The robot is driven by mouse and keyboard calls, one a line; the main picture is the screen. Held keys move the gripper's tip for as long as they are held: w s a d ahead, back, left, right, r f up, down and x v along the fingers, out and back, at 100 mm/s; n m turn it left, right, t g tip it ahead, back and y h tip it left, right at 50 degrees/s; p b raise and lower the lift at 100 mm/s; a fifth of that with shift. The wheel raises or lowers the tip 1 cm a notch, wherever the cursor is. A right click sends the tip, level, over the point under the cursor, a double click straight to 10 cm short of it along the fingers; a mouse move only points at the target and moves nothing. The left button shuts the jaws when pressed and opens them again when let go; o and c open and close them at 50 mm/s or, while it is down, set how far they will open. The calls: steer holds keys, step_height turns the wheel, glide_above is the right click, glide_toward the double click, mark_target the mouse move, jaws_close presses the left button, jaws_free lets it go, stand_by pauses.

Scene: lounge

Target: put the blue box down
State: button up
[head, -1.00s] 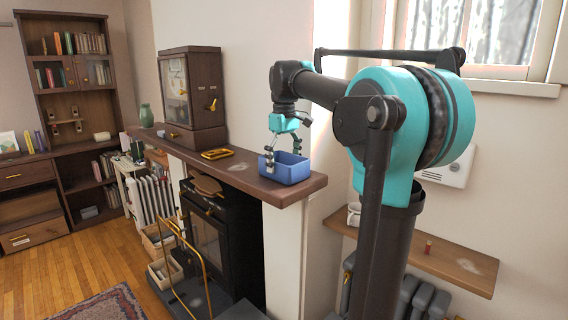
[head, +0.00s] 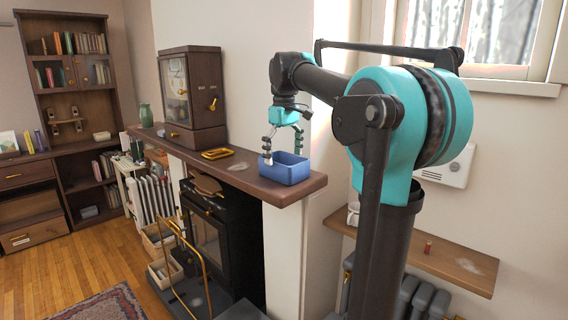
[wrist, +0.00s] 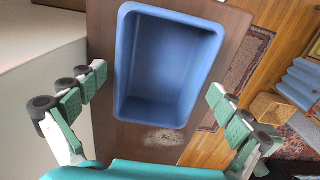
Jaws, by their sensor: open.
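The blue box (head: 291,169) is an open-topped, empty bin standing upright on the right end of the dark wooden mantel shelf (head: 236,178). In the wrist view the blue box (wrist: 166,110) lies ahead of and between my spread fingers, with a gap on each side. My gripper (head: 283,146) is open just above the box, with one finger in front of its near left side. In the wrist view my gripper (wrist: 153,92) holds nothing.
A yellow tray (head: 217,153) lies on the mantel left of the box, with a pale patch between them. A dark wooden clock-like cabinet (head: 193,95) and a green vase (head: 145,115) stand farther left. A wall shelf (head: 440,262) is at lower right.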

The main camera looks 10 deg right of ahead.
step_height(320, 180, up, 10)
steer(key=shift+r, duration=0.15)
